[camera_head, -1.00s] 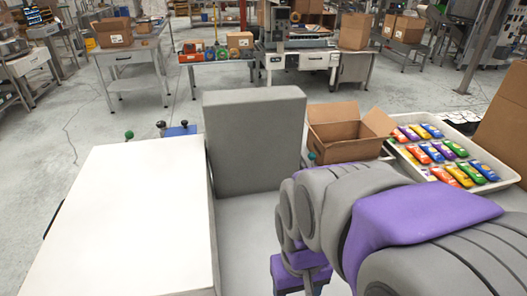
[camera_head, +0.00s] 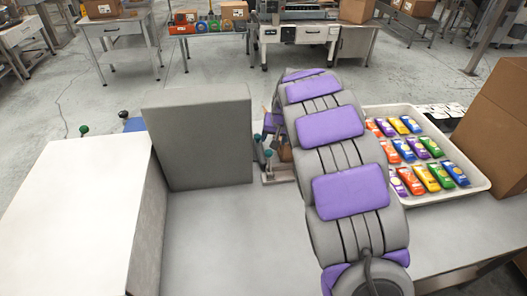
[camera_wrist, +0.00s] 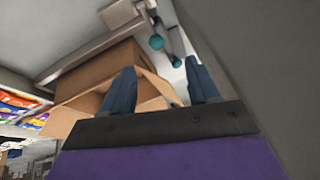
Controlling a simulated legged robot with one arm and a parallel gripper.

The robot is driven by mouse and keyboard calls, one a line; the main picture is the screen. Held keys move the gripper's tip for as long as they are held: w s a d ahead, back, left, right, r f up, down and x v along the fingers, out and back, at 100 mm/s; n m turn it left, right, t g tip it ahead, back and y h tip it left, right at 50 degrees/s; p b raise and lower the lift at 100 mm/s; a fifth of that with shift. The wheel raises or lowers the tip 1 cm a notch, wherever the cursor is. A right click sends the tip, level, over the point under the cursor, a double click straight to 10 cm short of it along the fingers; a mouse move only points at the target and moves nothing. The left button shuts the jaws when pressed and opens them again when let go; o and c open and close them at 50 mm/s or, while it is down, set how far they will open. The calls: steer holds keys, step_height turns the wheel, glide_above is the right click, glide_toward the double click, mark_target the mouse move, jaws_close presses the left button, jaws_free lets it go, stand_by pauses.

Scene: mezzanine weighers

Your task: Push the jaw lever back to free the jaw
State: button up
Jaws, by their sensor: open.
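In the head view, a small metal fixture (camera_head: 280,173) stands on the bench just right of the grey block, with teal-knobbed levers (camera_head: 258,150). My arm covers part of it, and I cannot tell which lever is the jaw lever. In the wrist view, a bar carries two teal knobs, one (camera_wrist: 155,42) further left and one (camera_wrist: 176,62) beside my right finger. My gripper (camera_wrist: 161,86) has its two blue fingers apart with nothing held between them. The knobs lie just beyond the fingertips; contact is not clear. The jaw itself is not clearly visible.
A tall grey block (camera_head: 197,138) and a big white-topped block (camera_head: 75,205) stand at left. A white tray (camera_head: 452,193) of colourful packets and a cardboard box (camera_head: 500,125) are at right. An open carton (camera_wrist: 100,75) is close behind my fingers. The front bench is clear.

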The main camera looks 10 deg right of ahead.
mark_target(270, 152)
steer(key=d+x, duration=0.1)
steer(key=x, duration=0.4)
steer(key=d+b+x, duration=0.1)
steer(key=x, duration=0.4)
steer(key=w+d+b+x, duration=0.1)
steer(key=x, duration=0.5)
steer(key=shift+w, duration=0.1)
steer(key=shift+w+f, duration=0.15)
steer(key=shift+f, duration=0.1)
steer(key=shift+w+a+f, duration=0.25)
steer(key=shift+a+f, duration=0.2)
steer(key=shift+a, duration=0.8)
steer(key=shift+d, duration=0.9)
steer(key=c, duration=0.3)
steer(key=shift+c, duration=0.7)
steer(key=shift+a, duration=0.5)
steer(key=c, duration=0.5)
steer(key=shift+c, duration=0.6)
steer(key=shift+d+f, duration=0.1)
steer(key=shift+d, duration=0.1)
jaws_close()
